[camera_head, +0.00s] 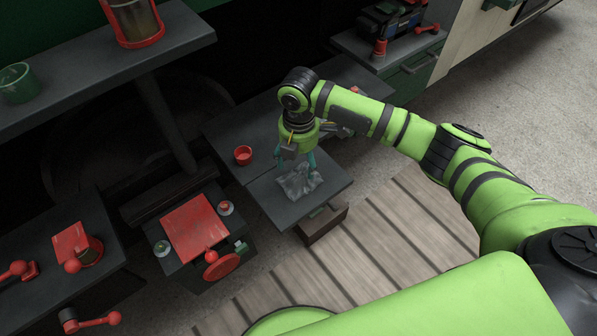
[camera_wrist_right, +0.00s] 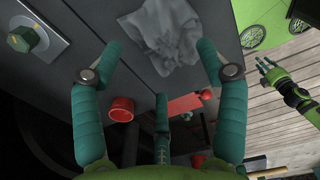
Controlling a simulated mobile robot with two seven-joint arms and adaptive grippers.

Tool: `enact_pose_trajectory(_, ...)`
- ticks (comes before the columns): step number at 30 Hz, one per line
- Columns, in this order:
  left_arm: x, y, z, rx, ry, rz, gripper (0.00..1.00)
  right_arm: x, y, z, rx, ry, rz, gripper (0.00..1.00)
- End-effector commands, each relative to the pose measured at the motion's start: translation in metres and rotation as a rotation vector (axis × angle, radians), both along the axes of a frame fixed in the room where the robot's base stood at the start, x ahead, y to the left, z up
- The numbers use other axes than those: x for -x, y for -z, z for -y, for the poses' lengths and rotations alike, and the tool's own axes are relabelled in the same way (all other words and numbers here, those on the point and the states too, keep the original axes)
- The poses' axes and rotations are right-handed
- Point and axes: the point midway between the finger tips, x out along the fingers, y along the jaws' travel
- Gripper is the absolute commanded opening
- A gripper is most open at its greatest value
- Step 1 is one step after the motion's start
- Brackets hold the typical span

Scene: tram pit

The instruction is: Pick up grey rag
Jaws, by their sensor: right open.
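The crumpled grey rag (camera_head: 301,186) lies on the dark grey bench top (camera_head: 333,184). It also shows in the right wrist view (camera_wrist_right: 168,38), at the top between the fingers. My right gripper (camera_head: 296,168) hangs over the rag, pointing down, with its teal fingers spread. In the wrist view the right gripper (camera_wrist_right: 162,62) is open and empty, and the rag lies beyond its fingertips. Contact with the rag cannot be told. A small green and black hand, seemingly my left gripper (camera_wrist_right: 270,72), shows at the right of the wrist view; its jaw state is unclear.
A red cup (camera_head: 243,155) stands on the bench left of the rag. A red plate (camera_head: 201,228) with small jars beside it lies on a lower-left stand. A shelf (camera_head: 110,75) holds a green bucket (camera_head: 16,82). Wooden planks (camera_head: 400,240) lie in front of the bench.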

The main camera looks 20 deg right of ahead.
Motion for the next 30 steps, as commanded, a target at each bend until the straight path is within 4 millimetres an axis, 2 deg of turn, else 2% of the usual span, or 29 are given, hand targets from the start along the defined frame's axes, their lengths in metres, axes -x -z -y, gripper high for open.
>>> enact_pose_trajectory(1,0.010,-0.002,-0.001,-0.001,0.000,-0.016,0.40,0.002,0.006,-0.001,-0.001,0.000,-0.004,0.74)
enact_pose_trajectory(3,0.019,-0.004,-0.001,-0.002,0.000,-0.029,0.40,0.003,0.017,-0.002,-0.001,0.000,-0.004,0.74)
enact_pose_trajectory(7,0.023,-0.004,-0.001,-0.003,0.000,-0.035,0.40,0.004,0.037,-0.002,0.000,0.001,-0.003,0.74)
enact_pose_trajectory(11,0.017,-0.004,-0.001,-0.002,0.000,-0.025,0.40,0.003,0.046,-0.002,0.001,0.000,0.000,0.74)
enact_pose_trajectory(17,-0.006,-0.006,0.001,0.002,0.000,0.013,0.40,0.003,0.047,-0.002,0.000,0.000,0.001,0.74)
enact_pose_trajectory(18,-0.008,-0.006,0.001,0.002,0.000,0.016,0.40,0.003,0.047,-0.002,0.000,0.000,0.001,0.70)
enact_pose_trajectory(20,-0.008,-0.006,0.001,0.002,0.000,0.016,0.40,0.003,0.047,-0.002,0.000,0.000,0.001,0.46)
enact_pose_trajectory(21,-0.008,-0.006,0.001,0.002,0.000,0.015,0.40,0.003,0.047,-0.002,0.000,0.000,0.001,0.30)
enact_pose_trajectory(22,-0.007,-0.006,0.000,0.002,0.000,0.014,0.40,0.003,0.047,-0.002,0.000,0.000,0.001,0.18)
enact_pose_trajectory(23,-0.006,-0.006,0.000,0.002,0.000,0.013,0.40,0.003,0.047,-0.002,0.000,0.000,0.001,0.13)
enact_pose_trajectory(30,0.004,-0.005,-0.001,-0.001,0.000,-0.003,0.40,0.003,0.047,-0.002,0.000,0.000,0.000,0.13)
